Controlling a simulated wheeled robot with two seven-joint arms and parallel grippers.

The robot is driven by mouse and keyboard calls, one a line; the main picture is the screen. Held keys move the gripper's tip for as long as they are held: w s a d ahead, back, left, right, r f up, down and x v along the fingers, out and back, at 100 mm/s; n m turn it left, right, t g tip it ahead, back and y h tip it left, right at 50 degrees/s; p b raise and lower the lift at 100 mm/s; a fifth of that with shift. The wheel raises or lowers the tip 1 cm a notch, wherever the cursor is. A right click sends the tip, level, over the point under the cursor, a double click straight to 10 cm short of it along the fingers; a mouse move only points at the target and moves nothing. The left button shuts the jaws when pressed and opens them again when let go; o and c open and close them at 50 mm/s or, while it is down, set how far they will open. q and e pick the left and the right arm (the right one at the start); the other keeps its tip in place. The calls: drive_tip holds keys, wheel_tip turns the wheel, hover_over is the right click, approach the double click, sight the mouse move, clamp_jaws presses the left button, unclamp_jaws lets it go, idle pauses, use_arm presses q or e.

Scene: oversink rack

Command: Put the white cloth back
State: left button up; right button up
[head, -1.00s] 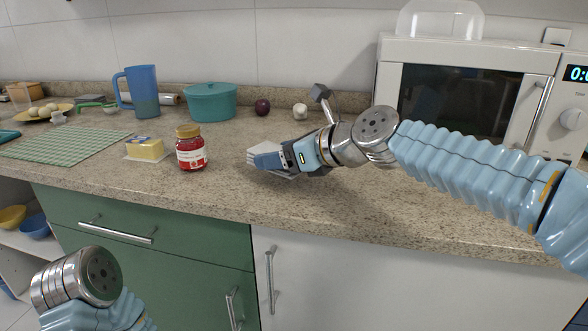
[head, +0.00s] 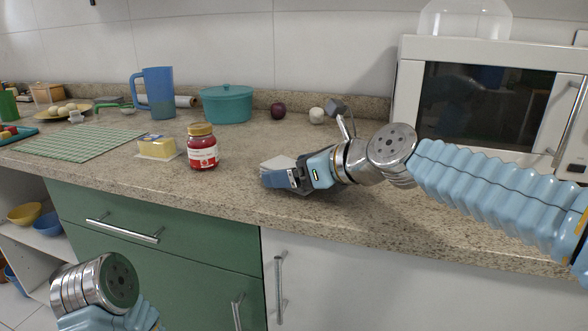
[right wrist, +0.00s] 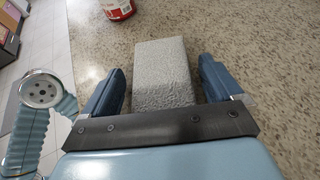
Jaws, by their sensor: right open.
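The white cloth (right wrist: 164,75) is a folded, textured, greyish-white block on the counter. In the right wrist view it lies between the two fingers of my right gripper (right wrist: 165,88), with a narrow gap at each side. In the head view a pale end of the cloth (head: 277,162) shows at the fingertips of my right gripper (head: 274,178), low over the counter; the rest is hidden behind it. My right gripper is open around the cloth. Of my left arm only the wrist shows at the lower left; its gripper is out of view.
A red-labelled jar (head: 202,148) stands left of the right gripper, with butter on a dish (head: 157,147) beyond. A green checked mat (head: 75,143) lies further left. A teal pot (head: 227,104) and blue jug (head: 155,92) stand behind. A microwave (head: 470,100) is at right.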

drive_tip(key=v, duration=1.2)
drive_tip(key=shift+a+r, duration=0.1)
drive_tip(key=shift+r, duration=0.05)
